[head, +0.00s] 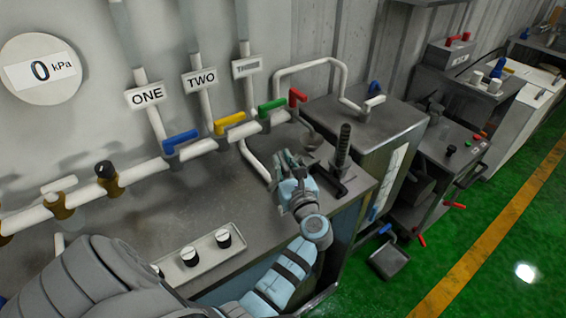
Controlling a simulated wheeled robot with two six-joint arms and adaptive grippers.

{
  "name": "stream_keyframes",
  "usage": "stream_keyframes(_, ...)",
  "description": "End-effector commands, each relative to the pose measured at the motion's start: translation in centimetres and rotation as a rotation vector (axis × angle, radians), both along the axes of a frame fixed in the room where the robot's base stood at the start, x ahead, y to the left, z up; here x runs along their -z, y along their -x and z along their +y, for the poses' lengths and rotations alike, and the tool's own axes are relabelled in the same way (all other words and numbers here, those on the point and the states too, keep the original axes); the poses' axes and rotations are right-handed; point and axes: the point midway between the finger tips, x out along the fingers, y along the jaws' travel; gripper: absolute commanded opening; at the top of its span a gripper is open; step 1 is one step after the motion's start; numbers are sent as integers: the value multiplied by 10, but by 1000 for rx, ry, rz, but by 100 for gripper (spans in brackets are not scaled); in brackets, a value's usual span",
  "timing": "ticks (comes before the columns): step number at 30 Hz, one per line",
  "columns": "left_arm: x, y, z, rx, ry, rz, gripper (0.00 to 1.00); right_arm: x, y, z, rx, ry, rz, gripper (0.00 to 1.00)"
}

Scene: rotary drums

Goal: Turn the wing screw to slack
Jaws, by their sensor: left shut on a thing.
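My left gripper (284,162) reaches in over the far right part of the grey metal bench, with its fingers pointing away from me. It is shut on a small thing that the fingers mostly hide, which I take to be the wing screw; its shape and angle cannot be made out. A black upright lever (343,146) with a dark crosspiece at its foot stands just right of the gripper. My right gripper is not in view.
A white pipe with blue (181,139), yellow (229,122), green (271,107) and red (297,97) handles runs behind the gripper. A round gauge (41,70) reads 0 kPa. A tray with black-and-white knobs (190,256) lies at the bench front.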

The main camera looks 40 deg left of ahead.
Motion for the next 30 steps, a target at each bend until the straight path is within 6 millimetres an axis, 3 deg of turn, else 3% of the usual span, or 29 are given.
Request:
stream_keyframes(9,-1,0,0,-1,0,-1,0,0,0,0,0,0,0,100)
stream_keyframes(10,-1,0,0,-1,0,-1,15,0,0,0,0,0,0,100)
stream_keyframes(14,-1,0,0,-1,0,0,33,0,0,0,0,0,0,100)
stream_keyframes(23,-2,0,0,-1,0,-1,33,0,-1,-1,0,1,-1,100)
stream_keyframes(26,-14,0,0,-2,1,-5,33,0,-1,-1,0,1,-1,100)
stream_keyframes(30,-49,0,0,-1,1,-8,33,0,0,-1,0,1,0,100)
